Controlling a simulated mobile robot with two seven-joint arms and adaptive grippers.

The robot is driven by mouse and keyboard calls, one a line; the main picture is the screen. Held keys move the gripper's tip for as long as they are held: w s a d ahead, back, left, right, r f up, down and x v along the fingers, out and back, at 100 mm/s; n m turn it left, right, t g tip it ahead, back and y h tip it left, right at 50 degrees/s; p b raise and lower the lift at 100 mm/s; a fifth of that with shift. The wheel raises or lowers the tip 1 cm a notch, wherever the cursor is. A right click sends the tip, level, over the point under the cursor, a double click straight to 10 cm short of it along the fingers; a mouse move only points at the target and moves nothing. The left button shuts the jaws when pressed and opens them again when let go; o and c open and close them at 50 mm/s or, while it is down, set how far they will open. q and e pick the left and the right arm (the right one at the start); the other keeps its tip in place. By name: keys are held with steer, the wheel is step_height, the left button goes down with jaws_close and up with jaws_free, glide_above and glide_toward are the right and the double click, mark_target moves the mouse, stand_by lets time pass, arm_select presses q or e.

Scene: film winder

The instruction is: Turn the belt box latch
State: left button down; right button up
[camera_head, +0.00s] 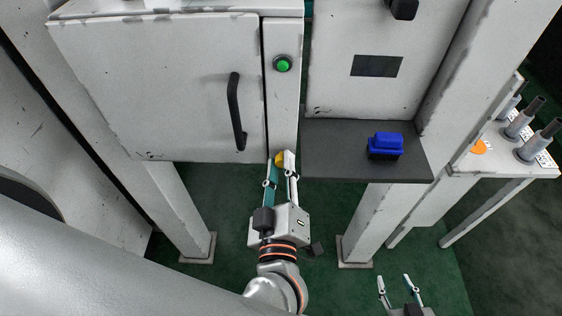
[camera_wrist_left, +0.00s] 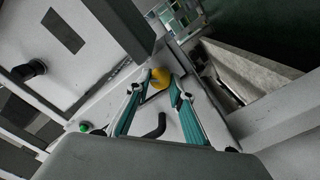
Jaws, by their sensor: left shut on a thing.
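The belt box latch appears to be the yellow knob (camera_head: 279,159) low on the narrow white panel beside the cabinet door. It also shows in the left wrist view as a yellow round piece (camera_wrist_left: 159,76) between the fingertips. My left gripper (camera_head: 280,164) reaches up to the panel from below and is shut on this knob, one finger on each side. The fingers partly hide the knob. My right gripper (camera_head: 398,281) is open and empty, low in the head view, away from the panel.
The white cabinet door (camera_head: 170,85) with its black handle (camera_head: 236,110) is left of the panel. A green button (camera_head: 283,64) sits above the knob. A dark shelf (camera_head: 330,150) with a blue object (camera_head: 386,144) is to the right. Cabinet legs stand on both sides of my left arm.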

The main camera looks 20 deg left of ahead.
arm_select(q)
steer(key=shift+n, duration=1.4)
steer(key=n, duration=0.5)
steer(key=shift+a+n, duration=0.1)
steer(key=shift+n, duration=0.2)
steer(key=n, duration=0.5)
steer(key=shift+f, duration=0.1)
steer(key=n+b, duration=0.1)
steer(key=n, duration=0.2)
steer(key=shift+f, duration=0.1)
steer(key=shift+n+b, duration=0.6)
steer(key=shift+n, duration=0.6)
steer(key=shift+n+b, duration=0.35)
steer(key=shift+n, duration=0.75)
arm_select(e)
steer(key=shift+w+a+f+y, duration=0.1)
steer(key=shift+w+a+y, duration=0.15)
steer(key=shift+a, duration=0.35)
steer(key=shift+w+a+y, duration=0.15)
steer(key=shift+w+a, duration=0.05)
steer(key=shift+a, duration=0.35)
steer(key=shift+s+d+f, duration=0.1)
steer(key=shift+f, duration=0.2)
